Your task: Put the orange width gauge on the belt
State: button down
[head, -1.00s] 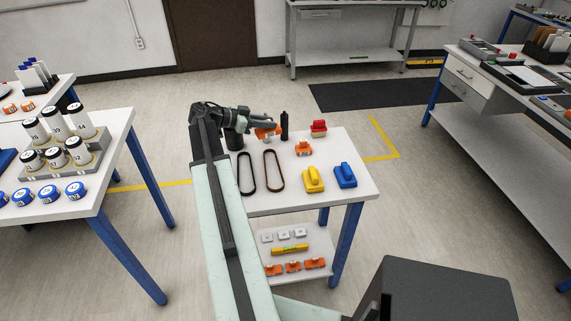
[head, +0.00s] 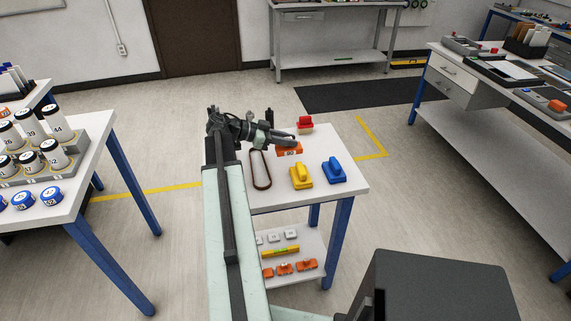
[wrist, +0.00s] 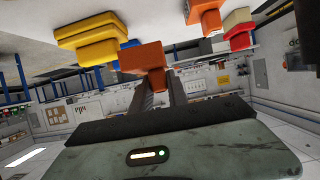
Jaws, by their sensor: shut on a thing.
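My gripper (head: 293,141) reaches right over the white table. In the wrist view, its dark fingers (wrist: 158,88) are shut on an orange width gauge (wrist: 147,56). A second orange piece (wrist: 205,18) stands beyond it on the table. In the head view, orange (head: 289,152) shows just below the fingers; I cannot tell there which of the two pieces it is. A dark belt loop (head: 263,188) lies flat on the table, left of the gripper. My arm covers the table's left part.
A yellow block (head: 301,177) and a blue block (head: 334,171) stand near the table's front; a red piece (head: 305,123) stands behind. Several orange parts (head: 284,268) lie on the lower shelf (head: 290,250). The table's right edge is clear.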

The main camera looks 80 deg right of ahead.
notch_tip(320, 180, down, 7)
jog(key=b, duration=0.5)
jog(key=shift+r, duration=0.35)
jog(key=shift+f, duration=0.15)
jog(key=c, duration=1.3)
grip_release()
